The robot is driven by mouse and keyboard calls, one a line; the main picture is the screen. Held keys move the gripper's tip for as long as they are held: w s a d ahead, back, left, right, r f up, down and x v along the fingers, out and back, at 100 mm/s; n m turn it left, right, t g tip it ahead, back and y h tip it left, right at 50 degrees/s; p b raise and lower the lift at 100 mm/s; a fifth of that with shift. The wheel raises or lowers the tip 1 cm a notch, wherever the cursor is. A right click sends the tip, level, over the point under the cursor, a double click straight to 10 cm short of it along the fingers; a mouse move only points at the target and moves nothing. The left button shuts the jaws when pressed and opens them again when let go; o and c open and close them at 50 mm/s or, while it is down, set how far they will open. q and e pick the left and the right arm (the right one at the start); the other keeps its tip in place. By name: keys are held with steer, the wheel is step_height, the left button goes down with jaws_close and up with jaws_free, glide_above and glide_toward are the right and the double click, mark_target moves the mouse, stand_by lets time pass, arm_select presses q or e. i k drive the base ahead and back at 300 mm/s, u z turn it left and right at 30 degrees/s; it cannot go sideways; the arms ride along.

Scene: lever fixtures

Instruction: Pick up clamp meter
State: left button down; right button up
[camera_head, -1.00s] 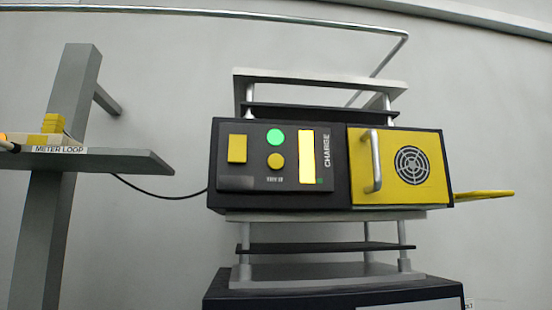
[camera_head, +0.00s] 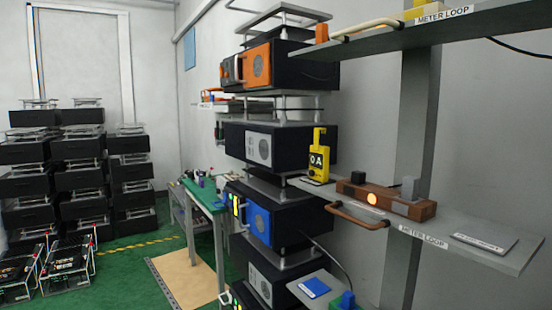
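A yellow clamp meter (camera_head: 318,160) with a black display reading "0 A" stands upright at the left end of a grey shelf (camera_head: 470,228) labelled METER LOOP. Its yellow top piece sticks up above the display. Neither of my grippers shows in the head view, so their state and distance from the meter cannot be seen.
Beside the meter on the shelf are a brown bar fixture (camera_head: 385,199) with a glowing light, a copper-coloured loop handle (camera_head: 352,216) and a flat card (camera_head: 484,242). A higher shelf (camera_head: 400,42) overhangs. Stacked dark units (camera_head: 275,147) stand left; a green table (camera_head: 203,196) is behind.

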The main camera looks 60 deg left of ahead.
mark_target(319, 155)
steer(key=u, duration=1.7)
